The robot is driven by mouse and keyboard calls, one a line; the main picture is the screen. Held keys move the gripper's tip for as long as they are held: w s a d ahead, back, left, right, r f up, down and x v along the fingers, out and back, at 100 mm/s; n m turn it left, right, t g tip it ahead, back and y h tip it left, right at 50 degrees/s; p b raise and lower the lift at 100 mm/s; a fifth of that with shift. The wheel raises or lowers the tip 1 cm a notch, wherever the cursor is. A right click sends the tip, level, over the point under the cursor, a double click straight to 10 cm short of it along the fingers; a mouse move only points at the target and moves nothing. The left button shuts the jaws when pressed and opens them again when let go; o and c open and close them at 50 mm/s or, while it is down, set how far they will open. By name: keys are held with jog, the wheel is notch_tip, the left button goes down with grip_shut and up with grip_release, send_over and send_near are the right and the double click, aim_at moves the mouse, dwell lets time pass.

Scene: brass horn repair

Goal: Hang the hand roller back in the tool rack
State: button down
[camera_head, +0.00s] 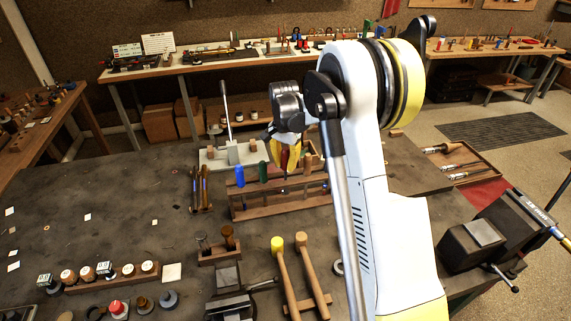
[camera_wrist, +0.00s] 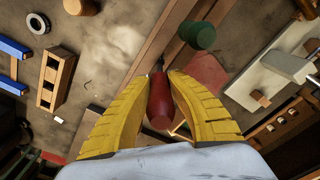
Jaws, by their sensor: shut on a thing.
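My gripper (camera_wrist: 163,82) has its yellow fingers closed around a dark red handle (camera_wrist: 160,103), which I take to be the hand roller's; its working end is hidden. In the head view my gripper (camera_head: 288,166) is above the wooden tool rack (camera_head: 281,208), with a bit of the red handle (camera_head: 284,160) showing. The rack holds a blue-handled tool (camera_head: 239,176), a green-handled tool (camera_head: 263,172) and wooden-handled tools toward its right. In the wrist view the rack's rail (camera_wrist: 155,42) runs beyond the fingertips, near a green handle (camera_wrist: 198,35). I cannot tell whether the roller touches the rack.
A pale-based press (camera_head: 232,153) stands behind the rack. Two mallets (camera_head: 294,275) and a wooden block with handles (camera_head: 219,256) are in front. A vise (camera_head: 480,240) is at the right. The bench's left middle is mostly clear.

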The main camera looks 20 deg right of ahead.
aim_at(286, 173)
jog(key=shift+f+b, duration=1.35)
jog(key=shift+f, duration=0.55)
jog(key=c, duration=1.3)
grip_release()
jog(key=r, duration=1.2)
jog(key=shift+s+a, duration=0.15)
jog(key=shift+a, duration=0.05)
